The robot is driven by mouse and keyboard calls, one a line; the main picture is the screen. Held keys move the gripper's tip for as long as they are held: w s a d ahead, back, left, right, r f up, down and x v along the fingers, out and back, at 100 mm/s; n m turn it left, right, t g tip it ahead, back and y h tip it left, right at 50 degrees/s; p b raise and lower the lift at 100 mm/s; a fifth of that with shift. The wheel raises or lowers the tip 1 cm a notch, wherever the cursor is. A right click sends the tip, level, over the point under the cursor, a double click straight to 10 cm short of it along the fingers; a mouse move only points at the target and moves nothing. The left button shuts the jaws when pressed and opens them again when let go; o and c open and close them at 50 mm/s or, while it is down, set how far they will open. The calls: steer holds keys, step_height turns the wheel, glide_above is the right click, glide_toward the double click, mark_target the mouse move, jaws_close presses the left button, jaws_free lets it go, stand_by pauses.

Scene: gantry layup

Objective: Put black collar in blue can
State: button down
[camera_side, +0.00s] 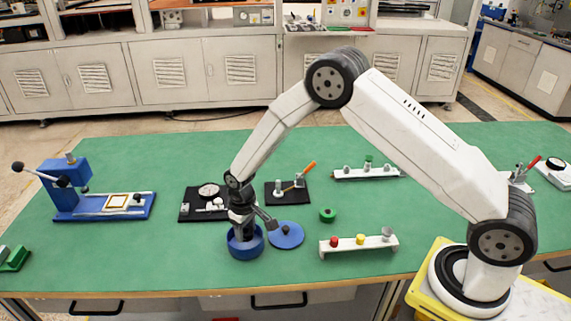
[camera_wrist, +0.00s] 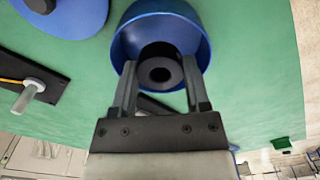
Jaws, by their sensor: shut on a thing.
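The black collar (camera_wrist: 160,67) is a short dark ring with a round hole. My gripper (camera_wrist: 160,88) is shut on it, with one finger on each side. The blue can (camera_wrist: 190,28) is a round open vessel, and in the wrist view the collar overlaps its mouth. In the side view my gripper (camera_side: 243,227) points down at the blue can (camera_side: 245,246). The collar is hidden there, and I cannot tell how deep it sits in the can. A blue disc, likely the can's lid (camera_side: 286,238), lies flat to the right; it also shows in the wrist view (camera_wrist: 75,25).
Black fixture plates (camera_side: 192,212) lie behind the can. A blue press (camera_side: 70,185) stands at the left. The green mat in front is clear.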

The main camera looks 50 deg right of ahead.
mark_target(246, 245)
steer(key=shift+w+f, duration=0.3)
steer(key=shift+f, duration=1.45)
steer(key=shift+f, duration=0.2)
steer(key=shift+c, duration=1.7)
jaws_free()
steer(key=shift+r, duration=0.15)
step_height(246, 245, up, 12)
